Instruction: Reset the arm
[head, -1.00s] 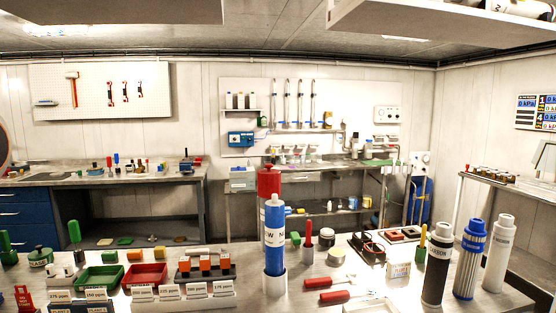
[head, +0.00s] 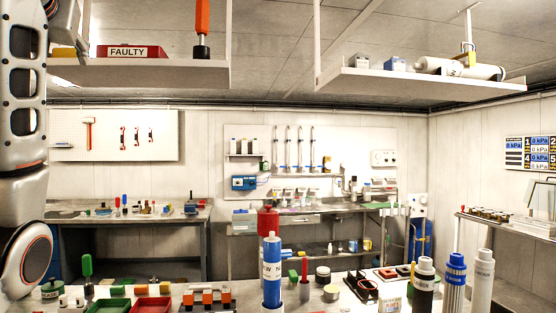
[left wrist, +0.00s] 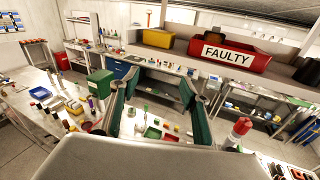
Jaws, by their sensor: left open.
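Beyond the fingers are workbenches and a hanging shelf. My right gripper is in neither view.
A hanging shelf (head: 160,73) at upper left holds a red FAULTY bin (head: 132,51); it shows close in the left wrist view (left wrist: 226,53). Another hanging shelf (head: 420,86) is at upper right. The near bench carries a blue-and-white cartridge (head: 272,270) and several trays and tools.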

